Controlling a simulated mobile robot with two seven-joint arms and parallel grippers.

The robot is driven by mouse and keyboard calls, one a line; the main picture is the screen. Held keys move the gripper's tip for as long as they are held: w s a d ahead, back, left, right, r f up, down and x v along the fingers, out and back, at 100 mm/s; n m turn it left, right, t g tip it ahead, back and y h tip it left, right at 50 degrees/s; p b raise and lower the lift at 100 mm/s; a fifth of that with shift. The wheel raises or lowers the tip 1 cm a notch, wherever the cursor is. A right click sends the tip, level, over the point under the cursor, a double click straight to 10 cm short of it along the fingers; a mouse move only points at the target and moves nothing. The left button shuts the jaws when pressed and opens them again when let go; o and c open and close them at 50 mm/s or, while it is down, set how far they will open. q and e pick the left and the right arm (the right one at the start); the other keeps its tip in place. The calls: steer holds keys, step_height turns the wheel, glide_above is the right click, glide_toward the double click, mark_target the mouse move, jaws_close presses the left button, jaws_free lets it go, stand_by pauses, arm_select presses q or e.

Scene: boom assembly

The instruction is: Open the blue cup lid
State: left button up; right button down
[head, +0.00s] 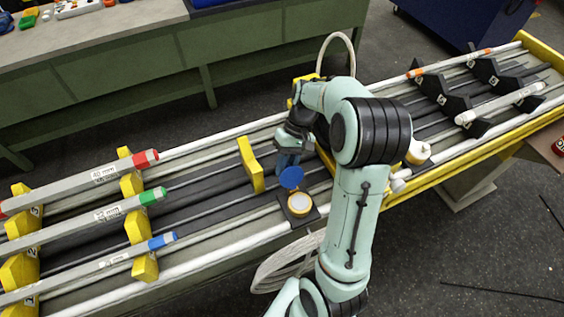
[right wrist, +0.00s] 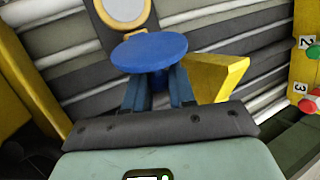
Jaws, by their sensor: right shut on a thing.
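The round blue cup lid (head: 291,177) is held at the tips of my right gripper (head: 287,162). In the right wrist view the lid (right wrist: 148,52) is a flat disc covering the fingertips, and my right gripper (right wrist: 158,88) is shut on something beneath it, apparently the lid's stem. The cup (head: 299,204) has a pale round top with a yellowish rim and sits on a dark square base. The lid is off the cup's top, just behind it in the head view. The cup (right wrist: 124,10) is partly cut off in the right wrist view. My left gripper is not in view.
A yellow block (head: 251,165) stands close left of the lid. Tubes with red (head: 145,159), green (head: 153,196) and blue (head: 162,241) ends rest on yellow holders at left. Black notched holders (head: 432,88) stand at right. Rails run along the bench.

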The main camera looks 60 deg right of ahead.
steer(key=shift+w, duration=0.15)
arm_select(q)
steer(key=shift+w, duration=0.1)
arm_select(e)
steer(key=c, duration=1.1)
jaws_free()
steer(key=shift+o, duration=0.2)
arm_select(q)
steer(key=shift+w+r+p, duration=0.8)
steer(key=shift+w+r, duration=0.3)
arm_select(e)
steer(key=v, duration=1.3)
steer(key=shift+r, duration=0.15)
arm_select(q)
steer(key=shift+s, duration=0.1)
